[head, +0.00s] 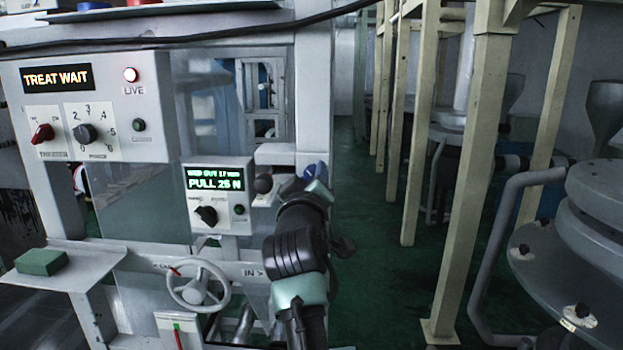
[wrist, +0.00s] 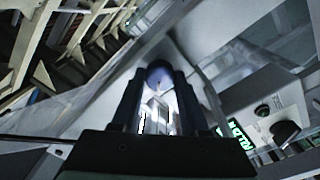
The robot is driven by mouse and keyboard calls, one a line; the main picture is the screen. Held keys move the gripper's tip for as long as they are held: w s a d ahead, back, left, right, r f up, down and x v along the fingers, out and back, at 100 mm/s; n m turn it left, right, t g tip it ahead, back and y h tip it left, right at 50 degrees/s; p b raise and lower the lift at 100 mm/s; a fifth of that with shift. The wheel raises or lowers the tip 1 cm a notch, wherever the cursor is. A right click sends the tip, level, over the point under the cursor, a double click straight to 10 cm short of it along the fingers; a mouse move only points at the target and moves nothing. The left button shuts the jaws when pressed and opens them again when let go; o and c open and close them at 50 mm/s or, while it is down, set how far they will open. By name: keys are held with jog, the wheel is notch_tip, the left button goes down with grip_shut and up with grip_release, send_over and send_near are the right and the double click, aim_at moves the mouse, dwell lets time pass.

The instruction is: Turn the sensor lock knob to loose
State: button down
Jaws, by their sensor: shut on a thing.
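The sensor lock knob is a small dark blue round knob (wrist: 158,74) between my fingertips in the wrist view. In the head view a bit of blue (head: 312,171) shows at the end of my gripper (head: 300,184), by the right post of the machine. My gripper, also in the wrist view (wrist: 158,90), is shut on this knob. The fingers hide its sides, and no loose or locked marking can be read.
A handwheel (head: 198,287) sits below. A larger panel (head: 95,105) reads "TREAT WAIT". Cream posts (head: 462,180) stand right; green floor between is clear.

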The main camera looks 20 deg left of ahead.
jog(key=shift+n, duration=0.4)
jog(key=shift+c, duration=2.1)
grip_release()
jog(key=b+v, duration=0.5)
jog(key=v, duration=0.8)
